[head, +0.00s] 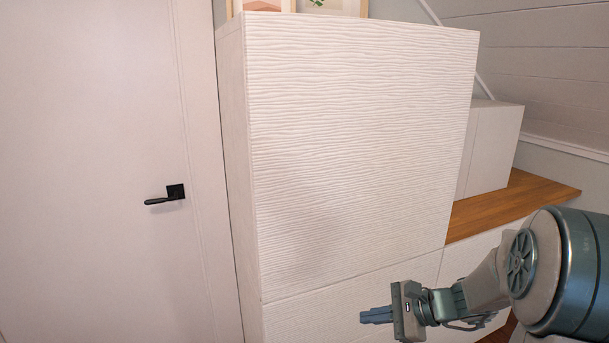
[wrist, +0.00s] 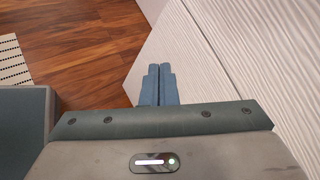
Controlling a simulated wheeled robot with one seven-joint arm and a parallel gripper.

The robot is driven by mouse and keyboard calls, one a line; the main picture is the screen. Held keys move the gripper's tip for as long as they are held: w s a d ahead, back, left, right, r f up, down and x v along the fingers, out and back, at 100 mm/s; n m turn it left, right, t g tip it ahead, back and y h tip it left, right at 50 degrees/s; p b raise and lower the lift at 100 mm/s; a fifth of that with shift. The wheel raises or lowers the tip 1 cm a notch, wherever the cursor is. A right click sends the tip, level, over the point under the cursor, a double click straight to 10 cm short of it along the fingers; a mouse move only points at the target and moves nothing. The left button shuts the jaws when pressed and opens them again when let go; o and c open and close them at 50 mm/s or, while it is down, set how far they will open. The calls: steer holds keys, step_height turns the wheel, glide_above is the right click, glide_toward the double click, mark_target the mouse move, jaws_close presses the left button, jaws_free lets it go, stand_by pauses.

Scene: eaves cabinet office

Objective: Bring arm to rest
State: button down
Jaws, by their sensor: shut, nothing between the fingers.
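My gripper (head: 376,315) is at the lower right of the head view, in front of the lower part of a white cabinet with a wavy-textured front (head: 355,140). Its blue-grey fingers point left and hold nothing. In the wrist view my gripper (wrist: 159,85) shows its two fingers pressed together, with the white ribbed cabinet front (wrist: 250,50) close on the right. I cannot tell the exact gap between the fingers and the cabinet.
A white door (head: 90,150) with a black handle (head: 165,195) stands at the left. A wooden countertop (head: 515,200) bears a smaller white cabinet (head: 490,145) at the right. The wrist view shows bare wooden floor (wrist: 95,45) and a patterned rug (wrist: 12,62).

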steer(key=s+a+r+n+g+h+p, duration=0.2)
steer(key=s+r+n+h+p, duration=0.15)
steer(key=s+r, duration=0.2)
steer(key=s+a+r+n+g+h+p, duration=0.2)
steer(key=s+r+n+p, duration=0.15)
steer(key=s+n, duration=0.2)
steer(key=s+d+r+n+t+h+p, duration=0.1)
steer(key=s+d+r+n+h+p, duration=0.3)
steer(key=s+r+n+h+p, duration=0.1)
steer(key=shift+s+d+r+n+t+p, duration=0.15)
steer(key=shift+s+r+n+t+p, duration=0.3)
steer(key=shift+s+r+n, duration=1.25)
steer(key=shift+w+r+m, duration=0.2)
steer(key=shift+r+m, duration=0.15)
steer(key=shift+m, duration=0.25)
